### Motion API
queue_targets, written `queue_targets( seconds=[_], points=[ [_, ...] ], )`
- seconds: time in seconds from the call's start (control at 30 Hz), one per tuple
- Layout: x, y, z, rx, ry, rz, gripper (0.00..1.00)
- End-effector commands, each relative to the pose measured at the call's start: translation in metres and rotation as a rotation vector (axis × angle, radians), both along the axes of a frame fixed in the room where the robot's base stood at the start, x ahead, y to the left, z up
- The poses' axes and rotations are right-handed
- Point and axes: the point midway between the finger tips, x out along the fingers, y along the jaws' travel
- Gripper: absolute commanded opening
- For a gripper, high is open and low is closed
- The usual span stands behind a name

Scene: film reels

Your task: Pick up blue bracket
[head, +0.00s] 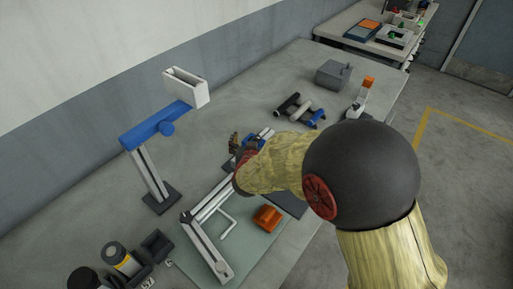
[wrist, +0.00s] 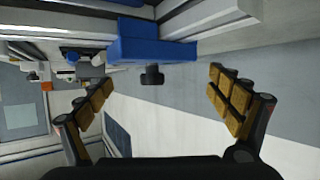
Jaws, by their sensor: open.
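In the wrist view a blue bracket (wrist: 152,48) with a dark knob on its lower side sits against pale metal profiles. It lies ahead of my gripper (wrist: 160,80), between the lines of its two spread fingers. The fingers have tan pads, are open and hold nothing. In the head view my gripper (head: 238,143) is above the middle of the bench at the far end of the metal frame, and a little blue shows beside it. My arm and hand hide much of that spot.
A post with a blue arm (head: 155,125) and white box (head: 187,87) stands left. The metal frame (head: 207,247) and an orange block (head: 267,218) are on a green mat (head: 245,258). A grey block (head: 333,74) and dark rollers (head: 288,103) lie farther back. The bench's left-middle is clear.

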Motion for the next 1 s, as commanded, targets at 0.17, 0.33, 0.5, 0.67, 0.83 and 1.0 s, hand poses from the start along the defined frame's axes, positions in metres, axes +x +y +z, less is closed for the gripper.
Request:
queue_targets(
  seconds=[0.17,0.33,0.5,0.67,0.83,1.0],
  points=[
    [0.016,-0.002,-0.008,0.0,0.001,-0.001,0.91],
    [0.017,-0.001,-0.007,0.0,0.001,0.0,0.91],
    [0.017,-0.001,-0.007,0.0,0.001,0.001,0.86],
    [0.017,-0.001,-0.007,0.0,0.001,0.001,0.77],
    [0.017,-0.001,-0.007,0.0,0.001,0.001,0.67],
    [0.017,-0.002,-0.007,0.0,0.001,0.0,0.58]
  ],
)
